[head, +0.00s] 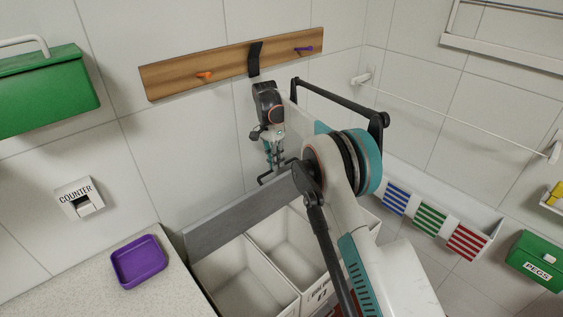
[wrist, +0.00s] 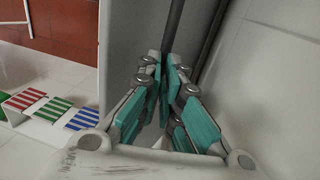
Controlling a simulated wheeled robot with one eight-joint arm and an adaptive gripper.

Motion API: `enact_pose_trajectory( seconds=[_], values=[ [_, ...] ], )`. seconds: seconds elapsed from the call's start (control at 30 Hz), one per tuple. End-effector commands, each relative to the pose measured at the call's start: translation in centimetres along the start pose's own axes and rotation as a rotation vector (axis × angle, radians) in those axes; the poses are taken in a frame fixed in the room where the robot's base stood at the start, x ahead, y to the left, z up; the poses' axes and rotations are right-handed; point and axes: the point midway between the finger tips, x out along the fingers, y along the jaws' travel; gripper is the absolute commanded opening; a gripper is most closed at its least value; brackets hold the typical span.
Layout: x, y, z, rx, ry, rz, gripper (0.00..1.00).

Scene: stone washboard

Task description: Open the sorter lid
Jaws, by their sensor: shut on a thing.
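The sorter (head: 240,274) is a white bin with open-topped compartments at the bottom middle of the head view. Its grey lid (head: 222,223) stands raised along the wall side, and the compartments show uncovered. A dark bar handle (head: 265,181) sits by the lid's upper edge. My gripper (head: 275,160) points down there, shut on the handle. In the wrist view, the teal fingers of my gripper (wrist: 166,78) close around the dark handle rod (wrist: 174,25), beside a pale grey panel. My arm hides the sorter's right part.
A counter (head: 85,285) with a purple tray (head: 138,262) lies left of the sorter. A wooden peg rail (head: 225,66) is on the wall above my gripper. A green box (head: 45,92) hangs at left. A white rack with striped cloths (head: 430,218) and a green pegs box (head: 537,261) stand at right.

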Motion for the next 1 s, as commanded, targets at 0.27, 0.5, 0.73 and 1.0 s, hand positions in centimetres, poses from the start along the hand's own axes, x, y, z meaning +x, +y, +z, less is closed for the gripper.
enact_pose_trajectory(
  seconds=[0.27,0.5,0.73,1.0],
  values=[
    [1.13,-1.31,0.76,-0.009,-0.001,-0.007,0.0],
    [1.14,-1.31,0.76,-0.009,-0.001,-0.006,0.0],
    [1.13,-1.32,0.77,-0.009,-0.001,-0.007,0.31],
    [1.02,-1.26,0.74,-0.008,-0.002,-0.006,0.43]
  ],
)
